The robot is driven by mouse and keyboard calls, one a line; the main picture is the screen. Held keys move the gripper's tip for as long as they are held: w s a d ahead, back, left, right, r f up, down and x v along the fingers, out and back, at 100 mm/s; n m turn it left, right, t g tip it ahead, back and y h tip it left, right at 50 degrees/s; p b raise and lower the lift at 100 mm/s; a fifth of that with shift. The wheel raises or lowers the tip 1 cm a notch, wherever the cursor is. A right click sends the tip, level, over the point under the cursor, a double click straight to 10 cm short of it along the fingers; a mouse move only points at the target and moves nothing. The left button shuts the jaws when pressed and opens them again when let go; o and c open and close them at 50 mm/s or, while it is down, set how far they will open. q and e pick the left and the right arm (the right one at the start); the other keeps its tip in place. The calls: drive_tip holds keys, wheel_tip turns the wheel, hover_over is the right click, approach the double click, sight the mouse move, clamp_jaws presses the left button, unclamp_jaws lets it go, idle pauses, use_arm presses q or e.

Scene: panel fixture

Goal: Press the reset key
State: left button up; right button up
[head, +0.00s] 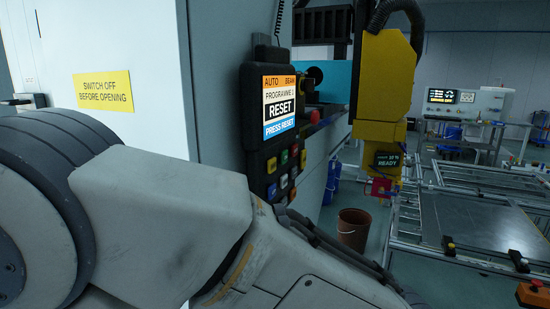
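A dark control panel (262,140) hangs on the side of a grey machine, left of the picture's middle. Its lit screen (279,105) reads AUTO, BEAM, PROGRAMME, RESET and, on a blue band, PRESS RESET. My own arm crosses the lower left in front of the panel's lower end. Neither of my grippers shows.
A yellow machine head (384,85) with a READY display hangs right of the panel. A red knob (315,117) sits beside the panel. A brown bucket (353,228) stands on the floor. A metal frame table (478,222) fills the right.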

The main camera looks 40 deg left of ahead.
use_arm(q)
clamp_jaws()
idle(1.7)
